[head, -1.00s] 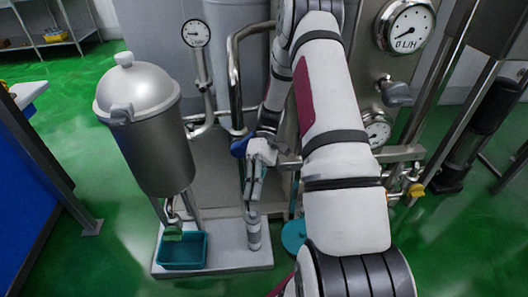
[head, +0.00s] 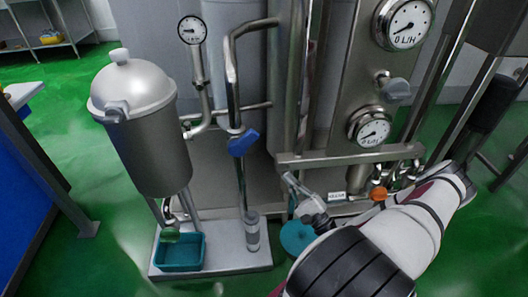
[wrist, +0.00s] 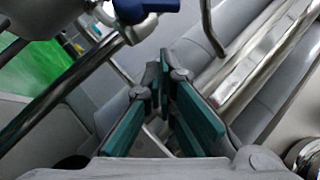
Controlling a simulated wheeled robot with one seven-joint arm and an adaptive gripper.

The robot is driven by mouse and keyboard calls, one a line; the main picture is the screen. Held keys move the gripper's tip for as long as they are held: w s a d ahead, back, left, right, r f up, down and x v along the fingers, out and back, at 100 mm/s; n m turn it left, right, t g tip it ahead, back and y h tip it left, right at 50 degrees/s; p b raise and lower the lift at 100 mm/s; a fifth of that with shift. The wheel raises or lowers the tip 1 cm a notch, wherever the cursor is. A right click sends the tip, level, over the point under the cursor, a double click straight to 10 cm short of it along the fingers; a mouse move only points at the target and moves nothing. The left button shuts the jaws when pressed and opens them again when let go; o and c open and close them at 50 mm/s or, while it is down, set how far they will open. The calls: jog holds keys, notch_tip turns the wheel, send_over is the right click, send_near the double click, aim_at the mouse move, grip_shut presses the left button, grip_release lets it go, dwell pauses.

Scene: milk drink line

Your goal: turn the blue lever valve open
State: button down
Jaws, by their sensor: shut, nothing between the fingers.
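The blue lever (head: 243,143) sits on a thin vertical steel pipe left of centre in the head view, below a bent pipe. Its handle slants up to the right, across the pipe. In the wrist view the blue lever (wrist: 168,5) is cut off by the top edge, beside a grey valve body. My gripper (wrist: 164,68) shows its teal-padded fingers in the wrist view, shut and empty. The lever lies beyond the fingertips and apart from them.
A lidded steel pot (head: 150,140) stands left, above a teal tray (head: 180,254) on a pale base plate (head: 215,264). Two gauges (head: 403,24) (head: 370,127) and an orange knob (head: 378,193) are right. Steel pipes (wrist: 262,75) run close beside my fingers.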

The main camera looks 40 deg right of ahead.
aim_at(243, 144)
jog(key=s+a+r+b+x, duration=0.1)
jog(key=b+x, duration=0.1)
jog(key=x, duration=1)
jog(key=shift+w+a+r+h+b, duration=0.35)
jog(key=shift+a+h, duration=0.05)
jog(key=shift+r, duration=0.1)
jog(key=shift+r+n+y+p, duration=0.15)
jog(key=shift+n+y+p, duration=0.2)
jog(key=shift+p, duration=0.45)
